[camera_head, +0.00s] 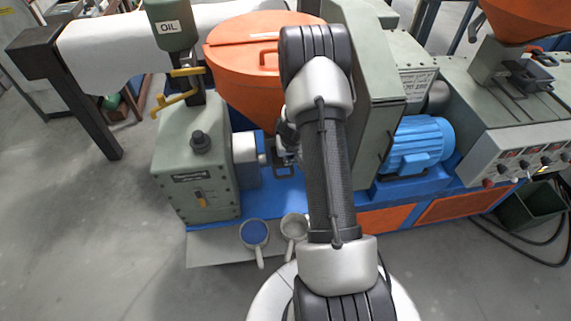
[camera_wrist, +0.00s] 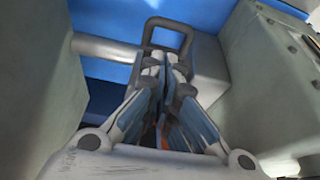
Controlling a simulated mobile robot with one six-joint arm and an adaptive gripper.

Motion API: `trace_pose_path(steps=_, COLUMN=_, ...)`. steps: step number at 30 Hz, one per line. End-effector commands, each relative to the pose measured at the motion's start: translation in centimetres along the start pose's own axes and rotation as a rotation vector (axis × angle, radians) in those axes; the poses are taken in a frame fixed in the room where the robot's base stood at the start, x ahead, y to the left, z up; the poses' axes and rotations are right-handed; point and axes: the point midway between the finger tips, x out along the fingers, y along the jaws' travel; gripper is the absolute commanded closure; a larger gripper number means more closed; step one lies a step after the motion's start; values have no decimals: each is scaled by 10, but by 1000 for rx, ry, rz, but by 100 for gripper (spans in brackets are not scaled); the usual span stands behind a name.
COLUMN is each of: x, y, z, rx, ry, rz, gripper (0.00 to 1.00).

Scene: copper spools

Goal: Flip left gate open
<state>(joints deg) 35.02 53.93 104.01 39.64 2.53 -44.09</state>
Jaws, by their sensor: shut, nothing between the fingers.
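A dark grey loop handle (camera_wrist: 168,22), which looks like the gate's handle, stands just past my fingertips in the wrist view. It also shows low below the orange hopper in the head view (camera_head: 284,176). My gripper (camera_wrist: 166,62) is shut and empty. Its fingertips overlap the lower part of the loop in the picture; I cannot tell whether they touch it. In the head view my gripper (camera_head: 288,148) is partly hidden by my arm, in front of the hopper's lower part. The base of the handle is hidden behind the fingers.
The orange hopper (camera_head: 240,85) rises above. A green oil unit (camera_head: 195,165) stands to the left, with a grey cylinder (camera_wrist: 105,50) beside the handle. A green housing (camera_wrist: 265,75) is close on the right. Two pans (camera_head: 254,233) lie on the front ledge.

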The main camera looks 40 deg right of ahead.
Motion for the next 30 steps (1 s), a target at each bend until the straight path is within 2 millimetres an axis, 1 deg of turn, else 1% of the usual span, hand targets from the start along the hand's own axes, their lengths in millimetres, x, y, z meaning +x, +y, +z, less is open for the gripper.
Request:
trace_pose_path(steps=5, x=21, y=0, z=2, rx=1, ry=-3, rz=-1, gripper=100)
trace_pose_path(steps=9, x=48, y=0, z=2, rx=1, ry=-3, rz=-1, gripper=100)
trace_pose_path(steps=15, x=80, y=0, z=1, rx=1, ry=-2, rz=0, gripper=100)
trace_pose_path(steps=21, x=96, y=0, z=0, rx=0, ry=-1, rz=0, gripper=100)
trace_pose_path(steps=30, x=99, y=0, z=0, rx=0, ry=0, rz=0, gripper=100)
